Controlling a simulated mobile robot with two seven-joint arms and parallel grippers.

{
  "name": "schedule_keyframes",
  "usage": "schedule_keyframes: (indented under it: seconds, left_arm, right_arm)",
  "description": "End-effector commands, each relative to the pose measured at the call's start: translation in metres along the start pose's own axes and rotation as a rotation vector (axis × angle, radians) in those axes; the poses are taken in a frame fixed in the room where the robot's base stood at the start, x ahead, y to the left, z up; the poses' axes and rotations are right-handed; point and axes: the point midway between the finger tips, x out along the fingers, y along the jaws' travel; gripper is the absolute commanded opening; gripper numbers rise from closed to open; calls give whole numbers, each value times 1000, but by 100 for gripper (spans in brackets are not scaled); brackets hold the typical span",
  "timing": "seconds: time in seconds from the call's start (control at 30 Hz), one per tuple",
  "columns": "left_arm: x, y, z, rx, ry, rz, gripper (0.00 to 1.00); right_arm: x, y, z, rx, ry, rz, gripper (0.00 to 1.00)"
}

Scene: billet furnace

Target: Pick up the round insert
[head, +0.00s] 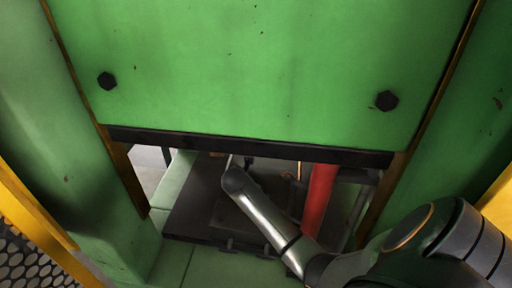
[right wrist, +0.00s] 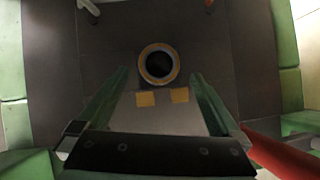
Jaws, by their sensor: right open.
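The round insert (right wrist: 159,64) is a tan ring with a black centre, seen from above in the right wrist view. It sits on a dark grey floor plate (right wrist: 110,35). My right gripper (right wrist: 160,82) is open, with its two green fingers on either side of the view and the insert showing between and beyond their tips. I cannot tell how far above the insert they are. In the head view, my right arm reaches under the green door, and the gripper and insert are hidden. My left gripper is out of view.
The raised green door (head: 260,70) has a black lower edge (head: 250,147) close above my right arm. A red post (head: 320,195) stands right of it and also shows in the right wrist view (right wrist: 280,153). Green walls flank the opening.

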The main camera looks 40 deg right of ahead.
Motion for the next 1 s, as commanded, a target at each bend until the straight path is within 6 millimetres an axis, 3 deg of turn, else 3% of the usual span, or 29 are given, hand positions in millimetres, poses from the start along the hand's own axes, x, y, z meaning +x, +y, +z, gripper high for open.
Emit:
schedule_keyframes:
  seconds: [0.23, 0.57, 1.0]
  left_arm:
    - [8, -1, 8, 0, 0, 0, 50]
    - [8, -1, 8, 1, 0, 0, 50]
    - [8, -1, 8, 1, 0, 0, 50]
  right_arm:
    - [36, 1, 2, 0, 2, 0, 100]
    - [40, 1, 3, 0, 1, 1, 99]
    - [40, 1, 2, 0, 1, 1, 49]
